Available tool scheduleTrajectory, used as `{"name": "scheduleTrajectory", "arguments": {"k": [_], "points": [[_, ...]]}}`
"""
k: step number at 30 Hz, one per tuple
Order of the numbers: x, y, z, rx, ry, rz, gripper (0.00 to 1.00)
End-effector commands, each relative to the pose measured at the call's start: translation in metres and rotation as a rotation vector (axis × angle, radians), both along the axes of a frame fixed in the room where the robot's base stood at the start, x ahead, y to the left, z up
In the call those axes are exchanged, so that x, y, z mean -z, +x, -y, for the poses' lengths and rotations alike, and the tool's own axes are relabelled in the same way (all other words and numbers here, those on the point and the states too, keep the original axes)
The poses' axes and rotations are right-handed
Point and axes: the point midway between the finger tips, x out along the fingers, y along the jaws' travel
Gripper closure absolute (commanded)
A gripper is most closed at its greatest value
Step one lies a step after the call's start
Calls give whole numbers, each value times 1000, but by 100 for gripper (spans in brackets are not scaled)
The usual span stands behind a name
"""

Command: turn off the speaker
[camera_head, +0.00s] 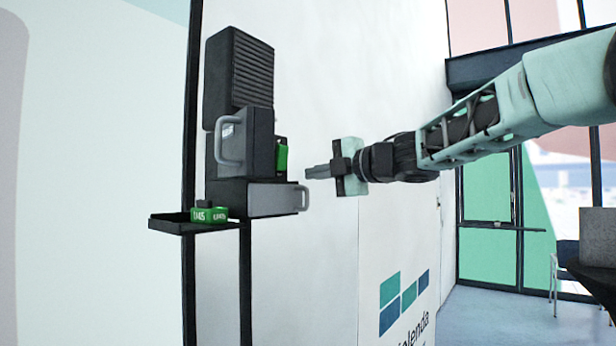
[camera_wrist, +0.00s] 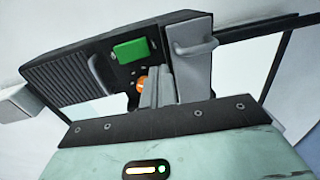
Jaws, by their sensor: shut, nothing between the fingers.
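The tall black unit on the wall, which I take to be the speaker (camera_head: 238,75), stands at left centre in the head view. It has a ribbed upper part, a grey door with a handle, and a grey drawer-like box (camera_head: 275,199) below. In the wrist view its ribbed part (camera_wrist: 62,80) lies at left, with a green panel (camera_wrist: 131,50) and a small orange round part (camera_wrist: 141,84) on the dark face. My gripper (camera_head: 309,173) is shut and empty, to the right of the unit with a gap in the head view. In the wrist view the fingers (camera_wrist: 157,84) partly cover the orange part.
A black shelf (camera_head: 170,224) juts out below the unit and carries a green box (camera_head: 209,215) with white print. The grey box's handle (camera_head: 302,198) sticks out below my fingertips. A chair (camera_head: 565,268) is far right. The space around my gripper is open.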

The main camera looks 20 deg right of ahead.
Motion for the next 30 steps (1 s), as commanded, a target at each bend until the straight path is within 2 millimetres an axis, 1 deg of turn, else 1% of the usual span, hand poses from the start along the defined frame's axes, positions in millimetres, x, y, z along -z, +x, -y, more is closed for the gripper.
{"name": "scheduleTrajectory", "arguments": {"k": [6,12,17,30], "points": [[7,-27,20,1,1,2,100],[10,-47,34,0,0,1,100],[11,-52,38,0,1,-1,100],[10,-52,38,0,1,-1,100]]}}
